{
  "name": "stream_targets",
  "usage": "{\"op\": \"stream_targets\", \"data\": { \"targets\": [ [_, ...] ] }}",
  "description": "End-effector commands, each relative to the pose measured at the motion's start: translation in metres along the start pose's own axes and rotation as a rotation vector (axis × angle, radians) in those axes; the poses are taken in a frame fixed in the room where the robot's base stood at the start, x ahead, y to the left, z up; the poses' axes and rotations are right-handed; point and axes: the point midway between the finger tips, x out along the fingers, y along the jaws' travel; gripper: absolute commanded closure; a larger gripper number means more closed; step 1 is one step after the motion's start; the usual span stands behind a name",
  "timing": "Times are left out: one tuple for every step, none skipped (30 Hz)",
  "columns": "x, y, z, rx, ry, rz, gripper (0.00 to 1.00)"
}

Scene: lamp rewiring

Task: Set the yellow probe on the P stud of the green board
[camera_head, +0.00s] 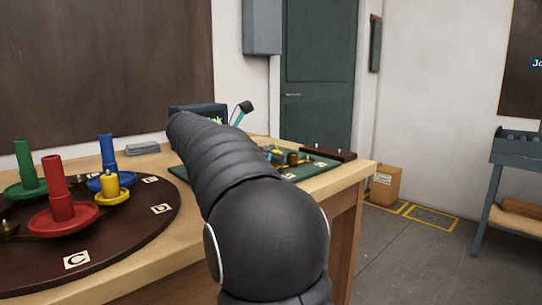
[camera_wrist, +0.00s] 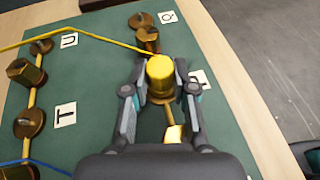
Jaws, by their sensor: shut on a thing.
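The green board (camera_wrist: 95,95) fills most of the wrist view, with brass studs and letter cards on it; it also shows in the head view (camera_head: 300,174), partly behind my arm. My gripper (camera_wrist: 160,88) is shut on the yellow probe (camera_wrist: 160,72), with one finger on each side. A yellow wire (camera_wrist: 100,36) runs from near the probe to the upper left. A brass disc (camera_wrist: 160,99) shows just below the probe, beside a card (camera_wrist: 200,78) whose letter is partly hidden by a finger. I cannot tell whether the probe touches the stud there.
Other studs stand near cards U (camera_wrist: 68,40), T (camera_wrist: 65,113) and one like Q (camera_wrist: 168,17). A blue wire (camera_wrist: 40,163) lies at lower left. In the head view, a dark round board (camera_head: 120,235) with coloured pegs is left; a cardboard box (camera_head: 385,185) is on the floor.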

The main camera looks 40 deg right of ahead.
Motion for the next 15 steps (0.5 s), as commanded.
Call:
{"op": "stream_targets", "data": {
  "targets": [
    [0.0004,-0.0001,-0.001,0.0,0.0,0.0,1.0],
    [0.0006,-0.0001,-0.0015,0.0,0.0,0.0,1.0],
    [0.0009,-0.0001,-0.0022,0.0,0.0,0.0,1.0],
    [0.0011,-0.0001,-0.0027,-0.001,0.0,0.0,1.0],
    [0.0013,-0.0001,-0.0032,-0.001,0.0,0.0,1.0],
    [0.0014,-0.0001,-0.0034,-0.001,0.0,0.0,0.72],
    [0.0013,-0.0001,-0.0031,-0.001,0.0,0.0,0.64],
    [0.0013,-0.0001,-0.0031,-0.001,0.0,0.0,0.57],
    [0.0013,-0.0001,-0.0031,-0.001,0.0,0.0,0.47],
    [0.0013,-0.0001,-0.0031,-0.001,0.0,0.0,0.45],
    [0.0013,0.0,-0.0031,0.0,0.0,0.0,0.45],
    [0.0013,0.0,-0.0031,0.0,0.0,0.0,0.45],
    [0.0013,0.0,-0.0031,0.0,0.0,0.0,0.45],
    [0.0013,0.0,-0.0031,0.0,0.0,0.0,0.45],
    [0.0013,0.0,-0.0031,0.0,0.0,0.0,0.45]
  ]
}}
